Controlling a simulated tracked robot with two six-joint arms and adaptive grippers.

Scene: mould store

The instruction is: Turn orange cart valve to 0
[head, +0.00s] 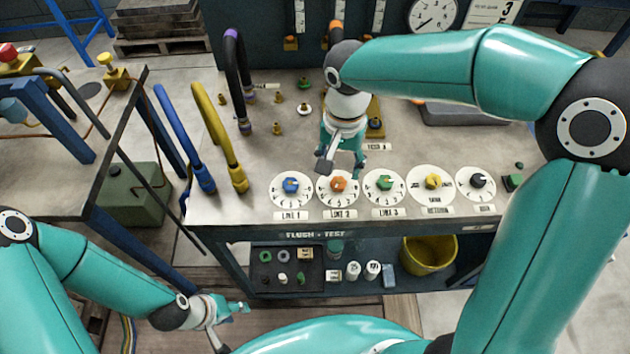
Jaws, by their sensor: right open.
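The orange valve (338,185) is a small knob on a round white dial with marks, above the LINE 2 label on the cart top (240,207). The dial figures are too small to read, so its setting cannot be told. My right gripper (342,164) points down just behind the orange valve, with its fingers apart and nothing between them. It looks clear of the knob, but its height is hard to judge. My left gripper (230,324) is low in front of the cart, at its left, with fingers spread and empty.
A blue valve (291,186) sits left of the orange one. Green (384,184), yellow (433,182) and black (478,181) knobs sit right. Blue (183,140) and yellow (220,138) hoses stand at the cart's left. A yellow bucket (429,255) is on the lower shelf.

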